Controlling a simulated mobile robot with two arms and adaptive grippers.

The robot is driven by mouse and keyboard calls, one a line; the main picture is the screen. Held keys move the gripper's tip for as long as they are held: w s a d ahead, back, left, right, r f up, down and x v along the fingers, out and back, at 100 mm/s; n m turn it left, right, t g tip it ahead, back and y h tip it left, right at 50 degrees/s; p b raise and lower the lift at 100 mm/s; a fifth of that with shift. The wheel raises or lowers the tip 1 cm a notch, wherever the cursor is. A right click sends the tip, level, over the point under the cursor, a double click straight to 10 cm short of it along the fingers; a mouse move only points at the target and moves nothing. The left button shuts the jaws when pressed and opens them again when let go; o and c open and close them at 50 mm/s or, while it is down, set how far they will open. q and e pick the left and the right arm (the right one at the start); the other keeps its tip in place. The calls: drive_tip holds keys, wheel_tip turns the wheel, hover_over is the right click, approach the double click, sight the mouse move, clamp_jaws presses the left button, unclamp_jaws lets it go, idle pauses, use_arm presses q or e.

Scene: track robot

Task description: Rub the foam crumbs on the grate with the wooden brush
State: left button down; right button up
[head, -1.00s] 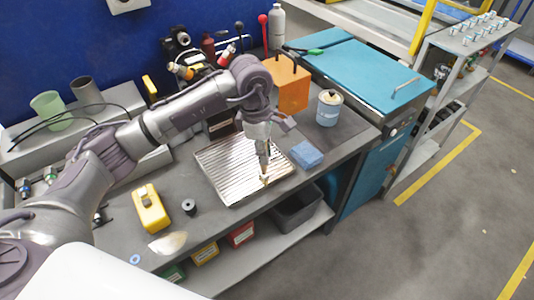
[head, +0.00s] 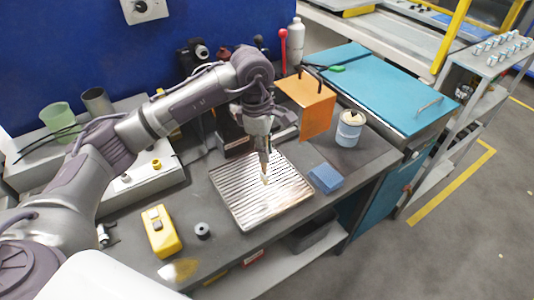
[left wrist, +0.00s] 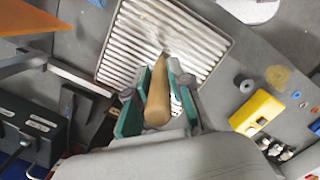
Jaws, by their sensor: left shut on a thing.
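The grate (head: 238,205) is a ribbed silver metal tray lying on the grey workbench, and it also shows in the left wrist view (left wrist: 122,45). My left gripper (head: 263,155) points down over the middle of the grate. It is shut on the wooden brush (left wrist: 158,98), whose tan handle shows between the green-sided fingers in the left wrist view. The brush's lower end (head: 266,180) is at or just above the ribs; I cannot tell if it touches. I cannot make out separate foam crumbs on the grate. My right gripper is in neither view.
A blue sponge block (head: 325,178) lies right of the grate. A yellow device (head: 161,231) and a small dark spool (head: 202,230) are at left. The bench's front edge is close.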

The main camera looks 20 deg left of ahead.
sight(267, 138)
use_arm(q)
drive_tip(key=shift+s+d+r+p, duration=0.15)
drive_tip(key=shift+r+p, duration=0.05)
drive_tip(key=shift+r, duration=0.4)
drive_tip(key=shift+s+d+r+p, duration=0.15)
drive_tip(key=shift+r, duration=0.8)
drive_tip(key=shift+w+a+r+p, duration=0.15)
drive_tip(key=shift+a+r+p, duration=0.05)
drive_tip(key=shift+r+p, duration=0.4)
drive_tip(key=shift+d+r, duration=0.1)
drive_tip(key=shift+r, duration=0.6)
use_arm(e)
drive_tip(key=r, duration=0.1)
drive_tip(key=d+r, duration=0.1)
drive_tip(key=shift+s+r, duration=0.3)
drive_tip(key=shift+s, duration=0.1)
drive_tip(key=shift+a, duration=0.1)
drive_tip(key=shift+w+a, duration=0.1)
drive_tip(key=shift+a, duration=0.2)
